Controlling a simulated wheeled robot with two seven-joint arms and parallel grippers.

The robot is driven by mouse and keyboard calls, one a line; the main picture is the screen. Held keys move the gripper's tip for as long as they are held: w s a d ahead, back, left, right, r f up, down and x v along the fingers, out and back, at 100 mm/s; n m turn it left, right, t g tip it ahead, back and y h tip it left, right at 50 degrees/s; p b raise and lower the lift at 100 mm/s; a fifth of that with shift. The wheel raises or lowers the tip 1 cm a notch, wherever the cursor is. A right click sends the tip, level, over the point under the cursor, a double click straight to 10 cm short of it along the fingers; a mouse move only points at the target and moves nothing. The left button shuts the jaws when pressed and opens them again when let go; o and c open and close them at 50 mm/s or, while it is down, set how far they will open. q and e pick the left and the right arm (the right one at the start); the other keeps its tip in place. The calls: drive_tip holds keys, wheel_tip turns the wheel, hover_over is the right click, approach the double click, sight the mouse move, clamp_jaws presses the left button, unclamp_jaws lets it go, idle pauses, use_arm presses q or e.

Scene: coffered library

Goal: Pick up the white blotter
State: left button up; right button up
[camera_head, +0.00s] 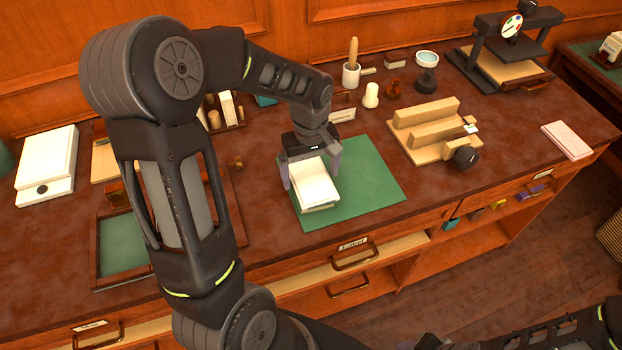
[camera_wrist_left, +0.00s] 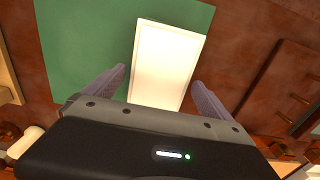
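The white blotter (camera_head: 317,187) looks like a flat, thick white rectangular pad. It lies on the green desk mat (camera_head: 372,182) near the middle of the desk. My left gripper (camera_head: 310,178) is above its far end, with one finger on each side. In the left wrist view the blotter (camera_wrist_left: 165,58) shows between the two spread fingers of the gripper (camera_wrist_left: 158,77), with a small gap on each side. The gripper body hides its near end there. My right gripper does not show; only part of my right arm is at the bottom right.
A wooden stepped block (camera_head: 428,128) stands right of the mat, with a pink-white pad (camera_head: 567,140) farther right. A black press (camera_head: 505,55) is at the back right. Several small pots and stamps stand behind the mat. A green-lined tray (camera_head: 122,243) is at left.

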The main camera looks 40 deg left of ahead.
sight(310, 177)
use_arm(q)
drive_tip(key=c, duration=1.2)
drive_tip(key=shift+o, duration=0.2)
wheel_tip(310, 177, up, 10)
drive_tip(key=b, duration=0.1)
idle(0.3)
